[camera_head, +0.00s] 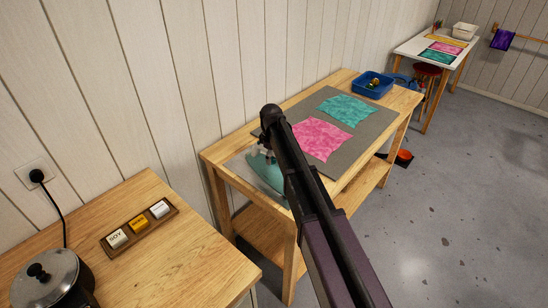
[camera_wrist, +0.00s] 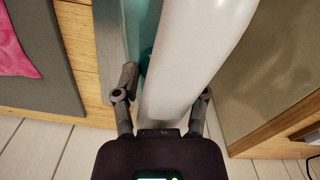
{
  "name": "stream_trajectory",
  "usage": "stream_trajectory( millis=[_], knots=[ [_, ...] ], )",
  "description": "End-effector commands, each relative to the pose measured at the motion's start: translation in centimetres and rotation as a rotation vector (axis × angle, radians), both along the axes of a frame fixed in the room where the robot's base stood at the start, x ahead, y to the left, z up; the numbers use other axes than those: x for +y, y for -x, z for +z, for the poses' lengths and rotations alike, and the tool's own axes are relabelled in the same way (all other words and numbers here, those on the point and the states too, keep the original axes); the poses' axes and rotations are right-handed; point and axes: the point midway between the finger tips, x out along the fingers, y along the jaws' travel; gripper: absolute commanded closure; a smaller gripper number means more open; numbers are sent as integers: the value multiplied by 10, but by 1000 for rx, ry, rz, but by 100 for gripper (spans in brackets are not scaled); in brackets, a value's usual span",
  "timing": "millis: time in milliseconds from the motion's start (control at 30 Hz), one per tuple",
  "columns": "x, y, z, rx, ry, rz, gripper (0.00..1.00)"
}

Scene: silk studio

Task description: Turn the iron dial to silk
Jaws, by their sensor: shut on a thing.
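The iron (camera_head: 268,172) is teal and sits at the near left end of the ironing table, partly hidden by my arm in the head view. In the wrist view, a strip of teal (camera_wrist: 146,30) shows beside a large smooth white part of the iron (camera_wrist: 190,60). My gripper (camera_wrist: 166,92) has one finger on each side of that white part and is shut on part of the iron. Its fingertips are hidden behind the white part. In the head view my gripper (camera_head: 264,151) is small and mostly hidden. I cannot make out the dial or its setting.
Pink cloth (camera_head: 318,140) and teal cloth (camera_head: 347,109) lie on a grey mat (camera_head: 290,112). A blue bin (camera_head: 371,85) stands at the table's far end. A near table holds a pot (camera_head: 50,278) and a tray of labelled blocks (camera_head: 139,228).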

Motion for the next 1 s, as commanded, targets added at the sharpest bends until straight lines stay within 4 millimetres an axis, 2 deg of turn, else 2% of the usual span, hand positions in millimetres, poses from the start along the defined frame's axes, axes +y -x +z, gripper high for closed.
stream_trajectory(
  millis=[33,400,433,533,567,1000],
  knots=[
    [5,2,-1,5,-9,11,93],
    [5,3,-1,5,-9,17,93],
    [5,3,-1,5,-9,17,39],
    [4,2,-1,5,-9,16,9],
    [4,2,-1,4,-8,15,7],
    [1,1,1,2,-5,12,7]
  ],
)
